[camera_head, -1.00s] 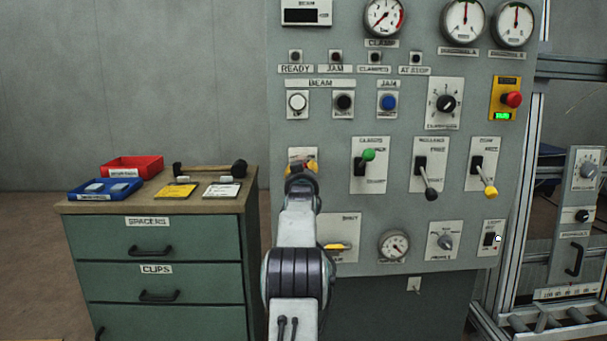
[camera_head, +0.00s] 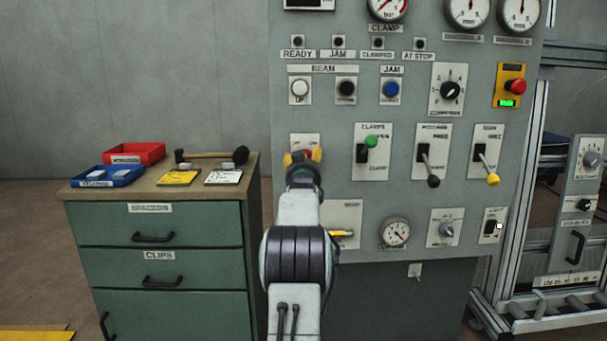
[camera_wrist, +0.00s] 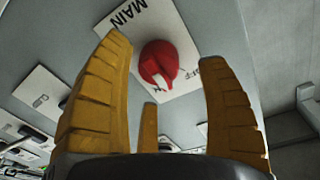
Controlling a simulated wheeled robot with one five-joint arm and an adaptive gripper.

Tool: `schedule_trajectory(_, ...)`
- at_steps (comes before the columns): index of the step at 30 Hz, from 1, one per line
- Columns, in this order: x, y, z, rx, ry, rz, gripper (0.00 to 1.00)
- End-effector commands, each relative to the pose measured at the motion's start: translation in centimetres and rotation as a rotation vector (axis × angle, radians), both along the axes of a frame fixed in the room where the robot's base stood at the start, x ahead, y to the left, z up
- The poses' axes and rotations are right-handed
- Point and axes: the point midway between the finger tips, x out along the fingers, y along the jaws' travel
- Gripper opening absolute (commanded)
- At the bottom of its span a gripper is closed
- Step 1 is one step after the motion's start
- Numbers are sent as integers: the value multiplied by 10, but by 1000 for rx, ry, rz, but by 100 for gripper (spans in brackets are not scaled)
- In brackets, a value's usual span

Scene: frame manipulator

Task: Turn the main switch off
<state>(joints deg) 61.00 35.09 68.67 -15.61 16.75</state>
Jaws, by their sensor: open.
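The main switch is a red rotary knob (camera_wrist: 158,62) on a white plate (camera_wrist: 128,22) marked MAIN, in the wrist view. An OFF mark stands to its right. The knob's handle points down in that view, toward lettering partly hidden behind it, away from OFF. My gripper (camera_wrist: 163,55) has yellow fingers spread wide, one on either side of the knob in the picture. They look apart from it; the exact gap cannot be told. In the head view my gripper (camera_head: 302,157) is in front of the switch plate (camera_head: 304,140) and hides most of the switch.
The grey panel (camera_head: 330,120) carries a green-knobbed lever (camera_head: 370,142), black lever (camera_head: 431,175) and yellow lever (camera_head: 490,175) right of my gripper. A yellow-handled switch (camera_head: 343,233) sits just below right. A green drawer cabinet (camera_head: 160,270) stands at the left.

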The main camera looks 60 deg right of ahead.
Motion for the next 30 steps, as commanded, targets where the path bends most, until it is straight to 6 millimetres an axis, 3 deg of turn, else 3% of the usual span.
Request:
schedule_trajectory(18, -34, 64, -1, -1, -1, 2, 68)
schedule_trajectory(30, -44, 82, -3, -1, -1, 2, 68)
